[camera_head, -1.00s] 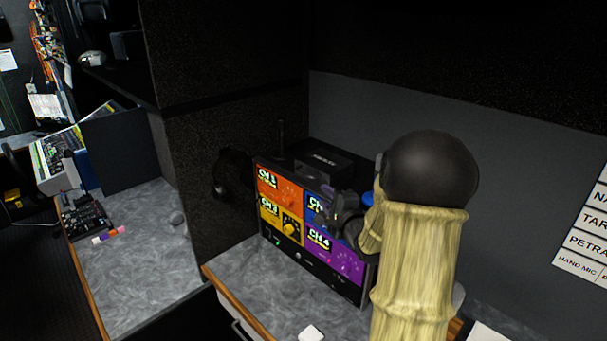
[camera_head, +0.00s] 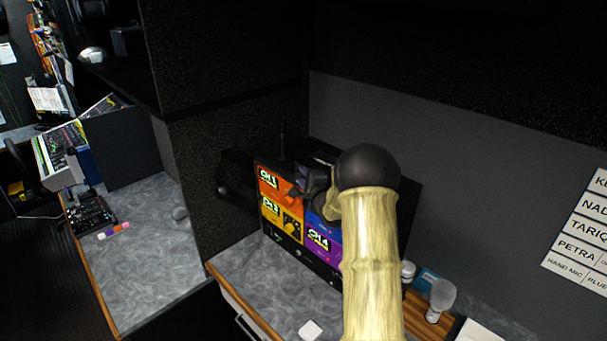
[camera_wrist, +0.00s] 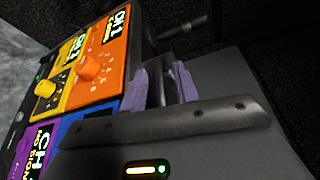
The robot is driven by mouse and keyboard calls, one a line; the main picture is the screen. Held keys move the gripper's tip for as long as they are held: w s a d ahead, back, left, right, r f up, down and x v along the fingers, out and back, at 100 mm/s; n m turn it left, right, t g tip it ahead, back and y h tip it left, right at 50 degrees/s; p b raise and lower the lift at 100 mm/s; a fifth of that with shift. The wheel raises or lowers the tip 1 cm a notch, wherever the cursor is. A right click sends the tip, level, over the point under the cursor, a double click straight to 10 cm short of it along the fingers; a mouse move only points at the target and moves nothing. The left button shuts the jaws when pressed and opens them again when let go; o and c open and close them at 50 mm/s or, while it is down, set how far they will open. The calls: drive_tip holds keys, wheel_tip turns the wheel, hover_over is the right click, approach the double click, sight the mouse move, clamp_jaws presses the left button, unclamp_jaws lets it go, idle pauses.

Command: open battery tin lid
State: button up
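The battery tin is probably the dark box (camera_head: 323,158) on top of the colourful channel unit. It is largely hidden behind my arm and gripper in the head view, and I cannot make out its lid. My gripper (camera_head: 300,192) is in front of the unit's upper edge in the head view. In the wrist view my gripper (camera_wrist: 165,85) has its two purple fingers apart, over the top edge beside the orange CH 1 panel (camera_wrist: 100,65). I see nothing held between them. Whether a finger touches the tin I cannot tell.
The channel unit (camera_head: 272,232) stands on a grey counter (camera_head: 245,272). Its antenna (camera_head: 282,143) rises at the back left. A small white item (camera_head: 311,330) lies at the counter's front. A pale, round-topped object (camera_head: 441,298) stands right of my arm. A dark partition (camera_head: 205,170) is at left.

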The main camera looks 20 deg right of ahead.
drive_tip(key=shift+w, duration=0.15)
drive_tip(key=shift+c, duration=0.4)
clamp_jaws()
drive_tip(key=shift+r, duration=0.1)
